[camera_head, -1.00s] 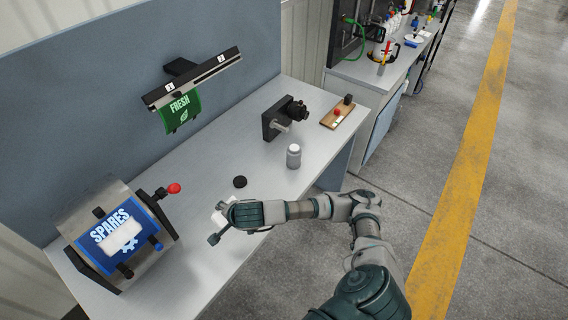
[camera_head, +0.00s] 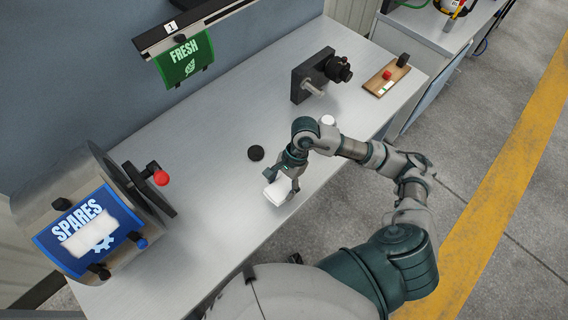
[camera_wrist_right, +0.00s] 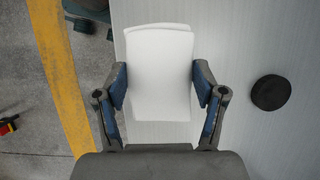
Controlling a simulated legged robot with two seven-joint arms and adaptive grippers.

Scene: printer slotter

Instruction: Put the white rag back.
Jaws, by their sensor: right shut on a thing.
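The white rag (camera_head: 278,195) is a folded white pad at the front part of the grey table. My right gripper (camera_head: 285,183) is shut on it. In the right wrist view the rag (camera_wrist_right: 160,60) sits between the two blue-padded fingers (camera_wrist_right: 160,92), its far end sticking out past them. I cannot tell whether it touches the table. My left gripper is not in view.
A black puck (camera_head: 256,153) lies on the table (camera_head: 215,190) near the rag. A green FRESH flag (camera_head: 187,62) hangs from a black rail above. A black clamp device (camera_head: 316,77) and a wooden button board (camera_head: 386,78) stand at the back right. My arm partly hides a bottle (camera_head: 328,121).

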